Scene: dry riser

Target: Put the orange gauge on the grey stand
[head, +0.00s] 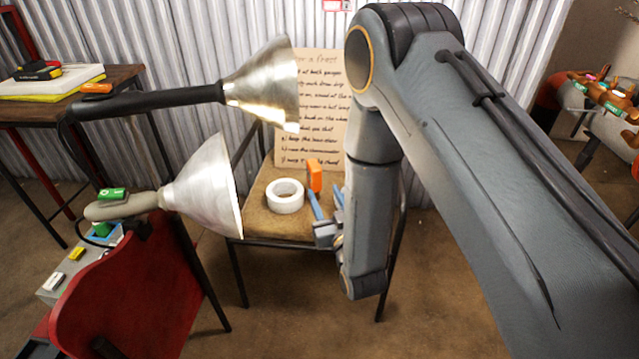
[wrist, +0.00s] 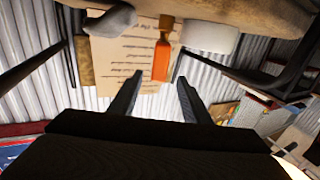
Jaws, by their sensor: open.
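An orange gauge (head: 314,174) stands upright on the brown seat of a chair. My gripper (head: 325,194) is open and low in front of it. In the wrist view, which appears upside down, the gauge (wrist: 161,60) lines up with the gap between my fingertips (wrist: 159,77). I cannot tell how much depth separates them; nothing is held. A rounded grey thing (wrist: 110,20), possibly the grey stand, is on the seat to the left of the gauge in the wrist view. My arm hides that side of the seat in the head view.
A white tape roll (head: 285,196) lies beside the gauge. A handwritten board (head: 312,90) stands behind it. Two metal lamp shades (head: 262,85) (head: 207,187) stick out from the left. A red chair (head: 125,290) is front left. A table (head: 110,80) is back left.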

